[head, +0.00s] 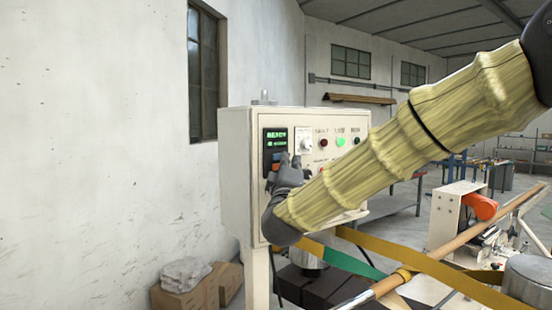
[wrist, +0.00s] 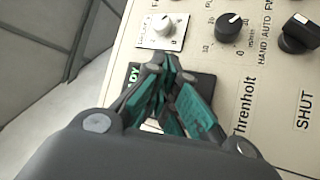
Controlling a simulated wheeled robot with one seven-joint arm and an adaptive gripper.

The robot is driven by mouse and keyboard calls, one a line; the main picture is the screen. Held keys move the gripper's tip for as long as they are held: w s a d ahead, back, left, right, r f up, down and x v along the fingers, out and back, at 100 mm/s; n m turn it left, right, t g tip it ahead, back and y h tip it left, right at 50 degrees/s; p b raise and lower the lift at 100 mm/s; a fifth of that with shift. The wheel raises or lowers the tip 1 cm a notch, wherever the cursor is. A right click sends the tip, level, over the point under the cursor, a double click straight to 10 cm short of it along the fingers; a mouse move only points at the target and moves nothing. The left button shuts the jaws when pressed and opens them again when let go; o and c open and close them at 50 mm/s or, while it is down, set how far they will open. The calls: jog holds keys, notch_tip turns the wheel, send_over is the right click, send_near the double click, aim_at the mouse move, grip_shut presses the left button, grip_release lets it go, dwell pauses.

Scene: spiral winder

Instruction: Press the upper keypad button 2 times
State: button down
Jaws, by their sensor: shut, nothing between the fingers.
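A cream control box (head: 238,165) stands near the wall. Its dark display unit (head: 277,138) with green text is at the upper left of the front face. Below the text are small keypad buttons, with a bluish patch and an orange patch (head: 275,167) showing beside my gripper. My gripper (head: 284,161) is shut and empty, its fingertips in front of the keypad. In the wrist view, my gripper's fingertips (wrist: 170,70) lie over the dark display unit (wrist: 205,82) and hide most of it and the buttons. I cannot tell whether they touch.
A white-plated knob (head: 305,140), a dark red button (head: 323,142) and a lit green button (head: 340,141) sit right of the display. The wrist view shows a black knob (wrist: 230,26) and a selector switch (wrist: 299,34). Winder parts with an orange cover (head: 480,206) stand at right.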

jog(key=shift+w+a, duration=0.1)
jog(key=shift+w+a, duration=0.25)
jog(key=shift+w, duration=0.05)
jog(key=shift+w+a, duration=0.15)
jog(key=shift+w, duration=0.2)
dwell(1.1)
jog(key=shift+s, duration=0.15)
jog(key=shift+s+d, duration=0.45)
jog(key=shift+s, duration=0.1)
jog(key=s+d, duration=0.1)
jog(key=s, duration=0.1)
jog(key=s+d+b, duration=0.1)
jog(key=s+d, duration=0.1)
dwell(0.8)
dwell(0.4)
